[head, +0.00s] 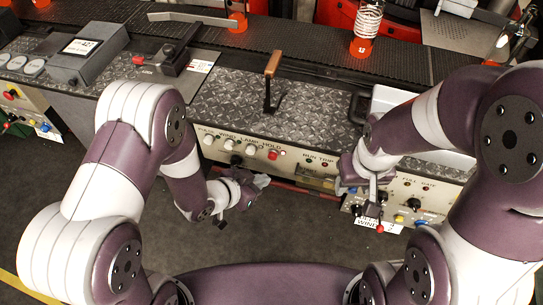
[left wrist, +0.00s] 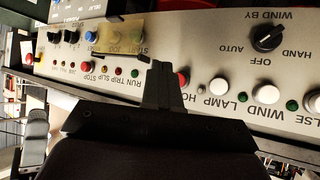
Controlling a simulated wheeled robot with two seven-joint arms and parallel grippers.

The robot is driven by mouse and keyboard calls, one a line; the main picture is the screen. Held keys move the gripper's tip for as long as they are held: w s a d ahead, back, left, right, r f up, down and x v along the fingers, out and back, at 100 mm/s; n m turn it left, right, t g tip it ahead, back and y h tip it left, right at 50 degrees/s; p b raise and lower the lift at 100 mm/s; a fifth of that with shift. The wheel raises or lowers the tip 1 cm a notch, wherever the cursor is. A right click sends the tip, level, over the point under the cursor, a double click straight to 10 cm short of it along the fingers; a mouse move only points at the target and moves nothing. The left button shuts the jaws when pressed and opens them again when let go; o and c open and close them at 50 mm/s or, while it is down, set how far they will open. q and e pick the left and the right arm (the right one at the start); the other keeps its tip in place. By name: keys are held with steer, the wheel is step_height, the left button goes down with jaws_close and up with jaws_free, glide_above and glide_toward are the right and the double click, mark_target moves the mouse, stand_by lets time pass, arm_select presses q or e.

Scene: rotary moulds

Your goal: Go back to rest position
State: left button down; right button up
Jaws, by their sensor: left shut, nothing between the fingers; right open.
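My left gripper (head: 260,182) is shut and empty. In the head view it hangs in front of the control panel (head: 222,147), over the dark floor. In the left wrist view its closed fingers (left wrist: 163,88) stand in front of the panel, which appears upside down.
A wooden-handled lever (head: 272,65) stands up from the metal-plate bench top (head: 225,100). A grey instrument box (head: 88,53) sits at the left. Knobs and a black selector (left wrist: 267,38) line the panel. Open floor (head: 290,235) lies in front of the panel.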

arm_select(q)
steer(key=shift+s+f, duration=0.1)
stand_by(0.4)
steer(key=s+a+f+n+g+y+p, duration=0.1)
steer(key=s+a+n+g+y, duration=0.25)
steer(key=a+y, duration=0.45)
steer(key=s+a+r+n+g+p, duration=0.1)
steer(key=a+r, duration=0.3)
steer(key=r, duration=0.4)
steer(key=s+a+r+n+g+p, duration=0.2)
steer(key=s+a+r+n, duration=0.2)
steer(key=r, duration=0.4)
steer(key=shift+s+r+p, duration=0.2)
steer(key=shift+p, duration=0.2)
steer(key=shift+a+n, duration=0.1)
steer(key=shift+n, duration=0.15)
